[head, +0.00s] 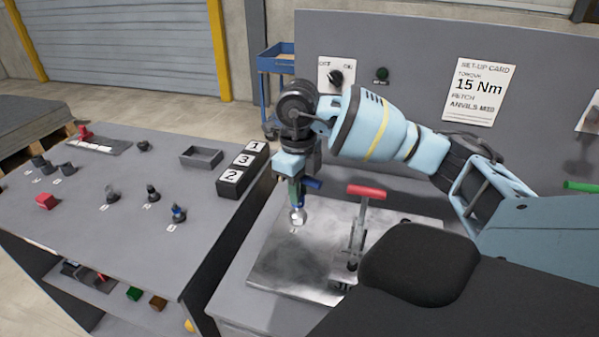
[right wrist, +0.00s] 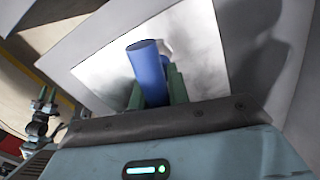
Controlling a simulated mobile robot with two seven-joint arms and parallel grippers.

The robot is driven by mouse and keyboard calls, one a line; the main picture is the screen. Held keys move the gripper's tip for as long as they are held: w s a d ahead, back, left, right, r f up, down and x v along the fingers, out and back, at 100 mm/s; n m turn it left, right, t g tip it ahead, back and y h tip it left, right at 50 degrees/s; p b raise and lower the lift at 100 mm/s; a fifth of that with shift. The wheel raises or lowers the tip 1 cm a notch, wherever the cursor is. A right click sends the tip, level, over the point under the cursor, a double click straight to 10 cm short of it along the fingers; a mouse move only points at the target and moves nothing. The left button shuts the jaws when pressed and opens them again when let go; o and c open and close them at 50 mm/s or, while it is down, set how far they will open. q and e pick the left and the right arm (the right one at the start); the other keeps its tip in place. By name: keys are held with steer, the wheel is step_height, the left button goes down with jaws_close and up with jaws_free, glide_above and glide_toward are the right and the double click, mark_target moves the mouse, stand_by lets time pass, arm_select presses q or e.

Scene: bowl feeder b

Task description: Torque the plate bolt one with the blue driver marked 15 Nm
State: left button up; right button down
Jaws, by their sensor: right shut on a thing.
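My right gripper (head: 296,188) is shut on a blue driver (head: 313,183) above the metal plate (head: 280,272) on the right bench. In the right wrist view the driver's blue round handle (right wrist: 148,65) stands between the green fingers (right wrist: 155,88). A pale round piece (head: 298,215) shows just below the fingers, close to the plate; I cannot tell if it is part of the driver or of the bolt. The bolt and any marking on the driver cannot be made out.
A toggle clamp with a red handle (head: 367,192) stands on the plate, right of my gripper. The set-up card (head: 478,92) reads 15 Nm. The left table (head: 95,225) holds small fittings, a grey tray (head: 201,156) and a numbered block (head: 243,172).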

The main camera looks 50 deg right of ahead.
steer(key=shift+r+m, duration=0.15)
steer(key=shift+m, duration=0.45)
arm_select(q)
steer(key=shift+w+r, duration=0.55)
steer(key=shift+w, duration=0.25)
steer(key=shift+r+t+p, duration=0.15)
steer(key=shift+t+p, duration=0.15)
arm_select(e)
steer(key=shift+m+p, duration=0.3)
steer(key=shift+m, duration=0.5)
arm_select(q)
steer(key=shift+w+r, duration=0.15)
steer(key=shift+r, duration=0.4)
arm_select(e)
steer(key=shift+m, duration=0.3)
arm_select(q)
steer(key=shift+w+r, duration=0.1)
